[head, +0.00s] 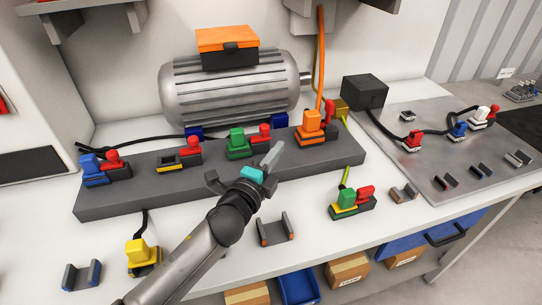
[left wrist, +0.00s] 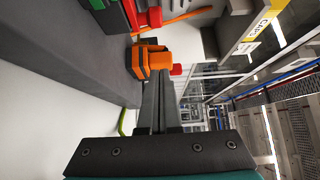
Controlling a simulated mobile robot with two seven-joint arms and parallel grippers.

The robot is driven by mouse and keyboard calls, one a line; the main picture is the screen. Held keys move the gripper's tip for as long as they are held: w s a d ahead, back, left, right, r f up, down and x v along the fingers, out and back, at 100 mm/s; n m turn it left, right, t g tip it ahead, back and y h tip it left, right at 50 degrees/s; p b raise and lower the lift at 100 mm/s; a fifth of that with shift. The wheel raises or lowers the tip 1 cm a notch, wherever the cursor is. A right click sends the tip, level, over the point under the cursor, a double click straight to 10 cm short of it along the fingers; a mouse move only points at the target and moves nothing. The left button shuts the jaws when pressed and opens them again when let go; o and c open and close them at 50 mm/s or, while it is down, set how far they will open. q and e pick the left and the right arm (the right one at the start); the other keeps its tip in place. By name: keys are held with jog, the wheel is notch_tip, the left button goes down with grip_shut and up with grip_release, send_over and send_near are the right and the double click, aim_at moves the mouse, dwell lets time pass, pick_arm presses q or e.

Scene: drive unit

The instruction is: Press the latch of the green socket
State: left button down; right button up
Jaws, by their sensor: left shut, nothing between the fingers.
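The green socket (head: 238,150) sits on the long grey block (head: 330,157) in front of the motor, with a green plug upright in it. Its red latch (head: 265,133) is at its right end. In the left wrist view the green part (left wrist: 118,17) and red latch (left wrist: 155,17) show at the top left, partly cut off. My left gripper (head: 278,147) is shut and empty, its fingers together, to the right of the green socket and near the latch in the picture. Contact with the latch cannot be told. The fingers (left wrist: 160,95) also show in the left wrist view. My right gripper is out of view.
An orange plug and socket (head: 312,128) stand right of my fingers. A blue one (head: 95,170) and an empty yellow-striped socket (head: 170,165) are left. A green plug with a red latch (head: 350,202) lies at the front right. A grey bracket (head: 276,230) lies near my arm.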

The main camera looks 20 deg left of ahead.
aim_at(264, 136)
pick_arm(q)
jog(key=w, duration=0.4)
jog(key=w+d, duration=0.1)
jog(key=w, duration=0.1)
jog(key=shift+w+b, duration=0.2)
jog(key=shift+b, duration=0.2)
jog(key=a, duration=0.3)
jog(key=shift+s+a, duration=0.2)
jog(key=shift+s, duration=0.2)
jog(key=shift+a, duration=0.35)
jog(key=shift+s+a+p, duration=0.5)
jog(key=shift+s+a, duration=0.05)
jog(key=shift+a, duration=0.2)
